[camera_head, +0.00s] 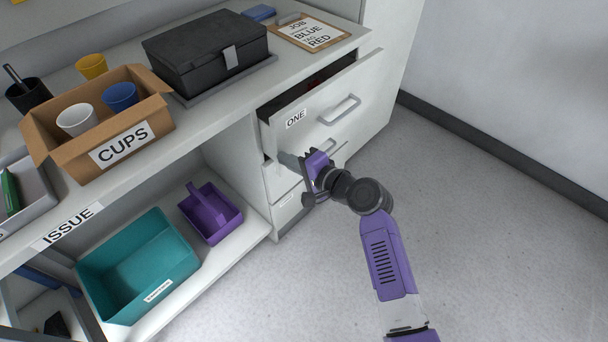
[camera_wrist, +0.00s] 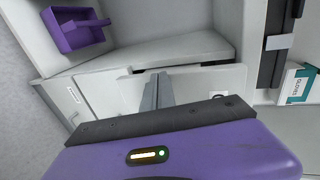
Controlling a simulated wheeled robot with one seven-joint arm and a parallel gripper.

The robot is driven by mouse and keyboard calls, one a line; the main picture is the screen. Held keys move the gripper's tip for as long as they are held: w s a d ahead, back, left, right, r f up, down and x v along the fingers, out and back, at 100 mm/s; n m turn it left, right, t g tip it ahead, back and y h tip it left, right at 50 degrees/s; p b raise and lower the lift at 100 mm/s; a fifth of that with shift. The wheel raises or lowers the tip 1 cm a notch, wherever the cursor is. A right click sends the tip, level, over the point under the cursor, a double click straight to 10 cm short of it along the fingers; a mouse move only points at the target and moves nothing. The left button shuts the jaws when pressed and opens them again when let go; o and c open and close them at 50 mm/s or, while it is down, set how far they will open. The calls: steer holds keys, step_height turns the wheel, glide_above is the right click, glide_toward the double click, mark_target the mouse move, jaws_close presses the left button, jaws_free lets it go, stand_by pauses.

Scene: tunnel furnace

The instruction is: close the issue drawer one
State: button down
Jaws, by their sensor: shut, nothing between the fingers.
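Drawer one (camera_head: 365,86), with a white front and a label reading ONE, is pulled out of the cabinet under the issue counter in the head view. A dark gap shows behind its front, and it has a grey bar handle (camera_head: 340,110). My gripper (camera_head: 289,160) is shut and empty, at the lower left edge of the drawer front. Whether its fingertips touch the front cannot be told. In the wrist view the shut fingers (camera_wrist: 157,90) point at the white drawer fronts.
The counter holds a cardboard CUPS box (camera_head: 75,153), a black case (camera_head: 205,55) and a clipboard (camera_head: 308,32). A teal bin (camera_head: 150,270) and a purple tray (camera_head: 212,212) sit on the lower shelf. The floor right of the cabinet is clear up to the wall.

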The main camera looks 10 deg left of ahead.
mark_target(267, 145)
steer(key=w+a, duration=0.1)
steer(key=w+a+b, duration=0.1)
steer(key=a, duration=0.1)
steer(key=w+a+b, duration=0.1)
steer(key=a, duration=0.1)
steer(key=shift+w+a, duration=0.1)
steer(key=shift+w, duration=0.3)
steer(key=shift+w+a+r+b, duration=0.1)
steer(key=shift+w+a+b, duration=0.05)
steer(key=shift+a+b, duration=0.15)
steer(key=shift+r, duration=0.15)
